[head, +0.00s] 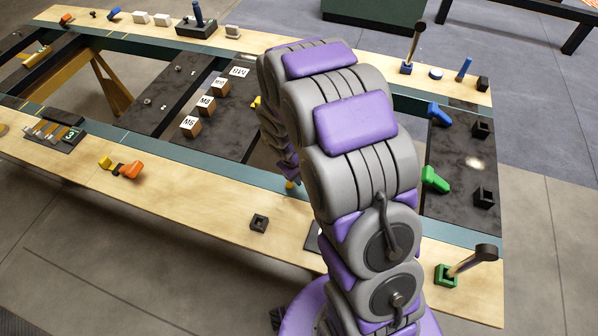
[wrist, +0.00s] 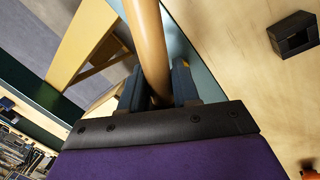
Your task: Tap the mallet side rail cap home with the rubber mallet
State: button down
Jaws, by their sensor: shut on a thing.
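My gripper (wrist: 157,88) is shut on a smooth tan handle (wrist: 147,40), which runs up out of the wrist view. The handle's ends and any head on it are hidden. In the head view my own arm hides the gripper. A mallet with a black head (head: 487,252) and wooden handle leans in a green holder (head: 446,275) at the front right. Another wooden-handled tool (head: 415,45) stands in a blue holder at the back. A small hollow black block (head: 259,222) sits on the front wooden rail; a similar block (wrist: 293,35) shows in the wrist view. I cannot tell which piece is the rail cap.
Black square sockets (head: 483,197) and blue and green pieces (head: 435,180) lie on the right dark panel. Labelled wooden blocks (head: 206,105) line the middle panel. Orange and yellow pieces (head: 126,169) lie on the front rail, with bare wood (head: 195,198) to their right.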

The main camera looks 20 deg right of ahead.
jog(key=shift+w+a+f, duration=0.1)
jog(key=shift+a+f, duration=0.2)
jog(key=shift+f, duration=0.15)
jog(key=x, duration=0.1)
jog(key=b+x, duration=0.1)
jog(key=x, duration=0.1)
jog(key=a+b+x, duration=0.1)
jog(key=shift+d+f, duration=0.1)
jog(key=shift+f, duration=0.35)
jog(key=shift+p+v, duration=0.5)
jog(key=shift+v, duration=0.35)
jog(key=v, duration=0.1)
jog(key=p+v, duration=0.1)
jog(key=shift+r+p, duration=0.3)
jog(key=shift+r, duration=0.05)
jog(key=shift+d+r, duration=0.15)
jog(key=shift+r, duration=0.05)
jog(key=shift+d+f, duration=0.1)
